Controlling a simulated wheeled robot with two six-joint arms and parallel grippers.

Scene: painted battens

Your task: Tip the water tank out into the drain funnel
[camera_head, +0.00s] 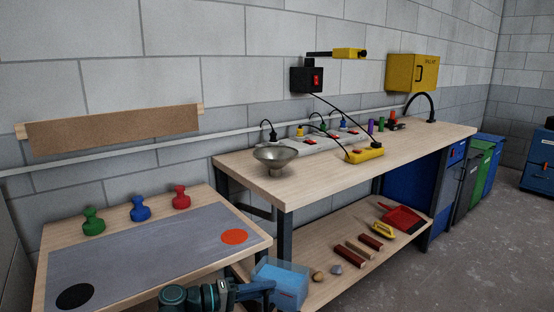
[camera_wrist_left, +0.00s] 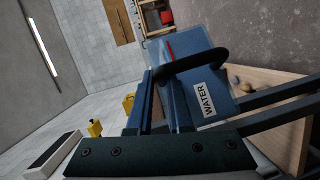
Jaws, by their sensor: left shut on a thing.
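The water tank (camera_head: 287,283) is a translucent blue box at the lower edge of the head view, in front of the workbench. It looks about upright there, and its lower part is cut off. In the left wrist view the tank (camera_wrist_left: 192,45) shows a white WATER label, a red line and a black handle. My left gripper (camera_head: 266,287) is shut on the tank, at its handle. The gripper's fingers (camera_wrist_left: 163,100) also show in the left wrist view. The drain funnel (camera_head: 275,157), a metal bowl, stands on the bench top's near left corner, above and apart from the tank. My right gripper is not in view.
A lower table (camera_head: 215,285) with green, blue and red knobbed pieces stands at the left. The bench's lower shelf (camera_head: 330,290) holds battens, stones and a red dustpan (camera_head: 402,218).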

